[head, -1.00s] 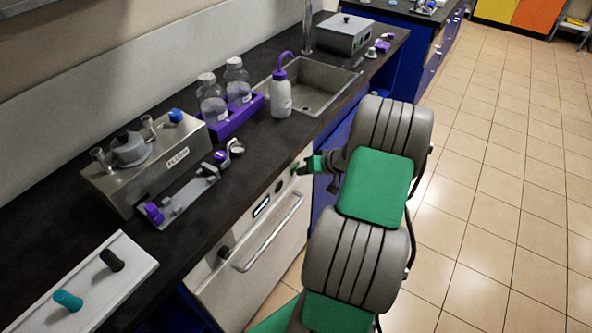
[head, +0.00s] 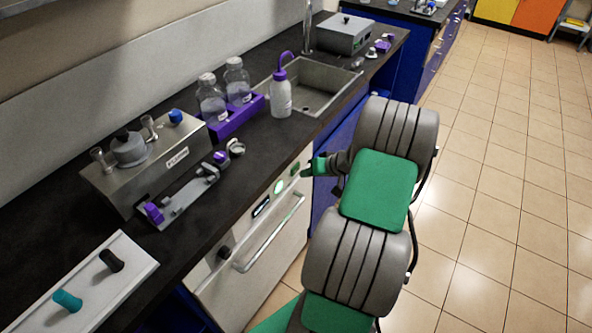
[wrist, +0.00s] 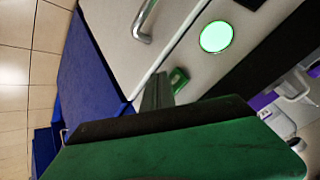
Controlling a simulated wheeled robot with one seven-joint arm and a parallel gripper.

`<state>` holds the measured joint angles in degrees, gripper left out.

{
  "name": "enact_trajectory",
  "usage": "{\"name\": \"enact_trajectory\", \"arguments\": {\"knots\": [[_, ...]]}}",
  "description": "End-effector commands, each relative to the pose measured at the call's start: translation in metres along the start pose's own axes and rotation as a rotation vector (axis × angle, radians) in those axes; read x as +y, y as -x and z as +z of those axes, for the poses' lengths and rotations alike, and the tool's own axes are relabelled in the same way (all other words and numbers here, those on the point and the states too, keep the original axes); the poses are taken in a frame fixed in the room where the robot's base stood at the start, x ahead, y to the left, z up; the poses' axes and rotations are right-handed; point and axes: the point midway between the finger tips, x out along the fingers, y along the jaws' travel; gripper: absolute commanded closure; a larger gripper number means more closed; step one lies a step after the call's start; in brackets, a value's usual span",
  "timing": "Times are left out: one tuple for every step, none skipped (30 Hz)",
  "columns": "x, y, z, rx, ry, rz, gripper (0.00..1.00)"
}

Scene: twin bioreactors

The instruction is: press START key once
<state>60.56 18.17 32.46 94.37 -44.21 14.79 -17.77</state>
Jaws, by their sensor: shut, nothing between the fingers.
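A white-fronted appliance (head: 247,262) sits under the dark counter. Near the right end of its front is a small green key (head: 295,169), which also shows in the wrist view (wrist: 179,78). Any lettering on it is too small to read. Beside the key a round lamp (head: 279,187) glows pale green, bright in the wrist view (wrist: 216,37). My gripper (head: 306,172) is shut and empty, with its tip just right of the key. In the wrist view its fingertips (wrist: 157,90) are close beside the key, seemingly a little apart from it.
A bar handle (head: 270,235), a small display (head: 261,206) and a dark knob (head: 224,252) are on the same front. Bottles in a purple rack (head: 237,121) and a sink (head: 318,88) are on the counter above. The tiled floor at right is clear.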

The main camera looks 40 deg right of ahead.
Motion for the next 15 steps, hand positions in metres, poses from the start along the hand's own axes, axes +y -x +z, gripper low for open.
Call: {"name": "enact_trajectory", "arguments": {"knots": [[0.0, 0.0, 0.0, 0.0, 0.0, 0.0, 1.0], [0.0, 0.0, 0.0, 0.0, 0.0, 0.0, 1.0], [0.0, 0.0, 0.0, 0.0, 0.0, 0.0, 1.0], [0.0, 0.0, 0.0, 0.0, 0.0, 0.0, 1.0], [0.001, 0.001, 0.001, 0.0, 0.0, 0.0, 1.0], [0.002, 0.003, 0.002, 0.001, -0.001, 0.001, 1.0], [0.004, 0.005, 0.003, 0.001, -0.001, 0.001, 1.0], [0.005, 0.007, 0.004, 0.001, -0.002, 0.001, 1.0], [0.007, 0.01, 0.006, 0.002, -0.002, 0.001, 1.0], [0.009, 0.012, 0.008, 0.002, -0.002, 0.001, 1.0], [0.011, 0.014, 0.009, 0.003, -0.002, 0.002, 1.0], [0.013, 0.017, 0.011, 0.003, -0.001, 0.002, 1.0], [0.014, 0.019, 0.013, 0.002, -0.001, 0.002, 1.0], [0.016, 0.021, 0.014, 0.002, -0.001, 0.002, 1.0], [0.018, 0.024, 0.017, 0.002, -0.002, 0.002, 1.0]]}}
